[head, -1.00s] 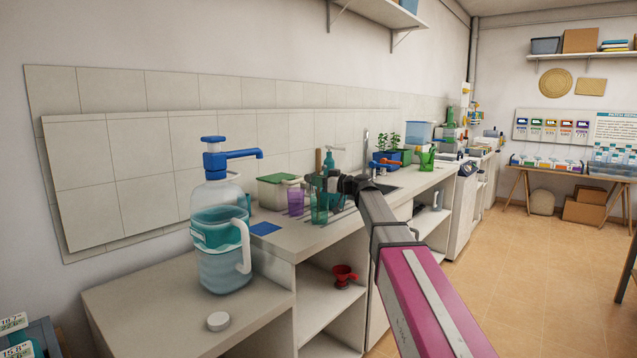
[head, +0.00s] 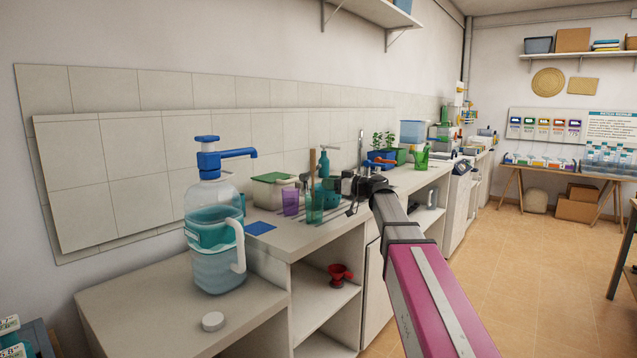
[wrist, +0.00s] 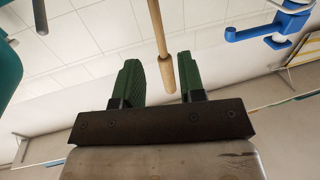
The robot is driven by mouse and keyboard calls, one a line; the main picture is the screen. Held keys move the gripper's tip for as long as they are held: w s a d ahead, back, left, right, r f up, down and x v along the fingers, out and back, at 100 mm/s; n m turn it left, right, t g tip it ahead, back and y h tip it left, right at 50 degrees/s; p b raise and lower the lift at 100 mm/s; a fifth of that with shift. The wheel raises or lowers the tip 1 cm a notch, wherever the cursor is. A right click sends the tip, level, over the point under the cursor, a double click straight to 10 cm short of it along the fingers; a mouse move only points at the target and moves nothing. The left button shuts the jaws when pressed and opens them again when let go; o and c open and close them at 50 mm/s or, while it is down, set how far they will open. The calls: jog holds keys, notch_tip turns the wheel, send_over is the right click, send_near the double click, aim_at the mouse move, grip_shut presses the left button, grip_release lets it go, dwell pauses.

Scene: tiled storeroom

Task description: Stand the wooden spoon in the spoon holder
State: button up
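The wooden spoon (head: 312,162) stands upright on the far counter, just behind or in a teal see-through cup (head: 315,207); I cannot tell which. Its pale handle (wrist: 160,40) shows in the wrist view, its thicker end between my fingers in the picture, nearer the right one and not visibly touched. My gripper (wrist: 158,80) is open, with two green fingers apart. In the head view my gripper (head: 346,190) is small and dark, right of the spoon and cup. I cannot clearly pick out the spoon holder.
A purple cup (head: 290,201) stands left of the teal cup, with a teal soap bottle (head: 324,164) behind. A water jug with a blue pump (head: 215,235) stands front left; its blue spout (wrist: 262,32) shows in the wrist view. A blue mat (head: 260,228) lies between.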

jog(key=v, duration=0.5)
jog(key=s+d+f+m+g+h, duration=0.1)
jog(key=s+f+m+g+h, duration=0.25)
jog(key=f, duration=1.05)
jog(key=s+d+f+m+h, duration=0.1)
jog(key=s+f+m+h, duration=0.45)
jog(key=f, duration=0.85)
jog(key=s+d+f+m+g+h, duration=0.1)
jog(key=s+d+f+g+h, duration=0.1)
jog(key=s+d+f, duration=0.3)
jog(key=s+d+f+m+g+h, duration=0.2)
jog(key=s+d+f+h, duration=0.3)
jog(key=s+f, duration=0.8)
jog(key=shift+s+f+m+g, duration=0.25)
jog(key=shift+f+m+g, duration=0.1)
jog(key=shift+f, duration=0.15)
